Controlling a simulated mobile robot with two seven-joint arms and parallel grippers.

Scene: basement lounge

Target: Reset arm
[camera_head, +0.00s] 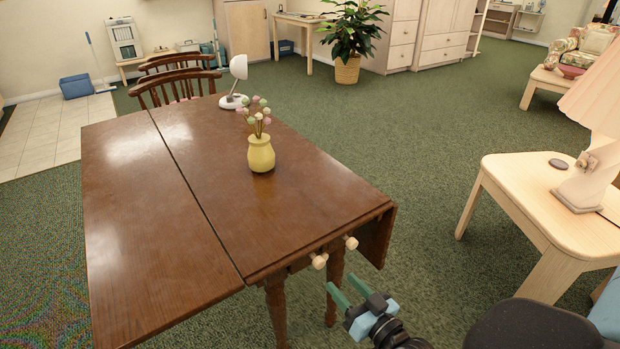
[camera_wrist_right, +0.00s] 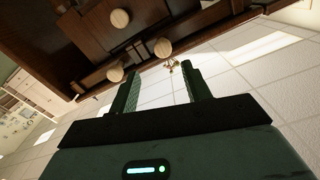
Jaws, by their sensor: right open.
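My right gripper (camera_head: 343,291) is at the bottom of the head view, just in front of the near end of the brown wooden table (camera_head: 130,210). Its two green fingers are apart with nothing between them. In the right wrist view the right gripper (camera_wrist_right: 162,92) is also open and empty, with the table's underside and round wooden knobs (camera_wrist_right: 116,73) beyond the fingertips. Two of the pale knobs (camera_head: 319,260) show at the table's near edge in the head view, close to the fingers but apart from them. My left gripper is not in view.
A yellow vase (camera_head: 261,154) with flowers and a white lamp (camera_head: 234,100) stand on the table. Chairs (camera_head: 178,88) are behind it. A pale side table (camera_head: 545,215) with a lamp (camera_head: 590,160) stands at right. Green carpet between the tables is clear.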

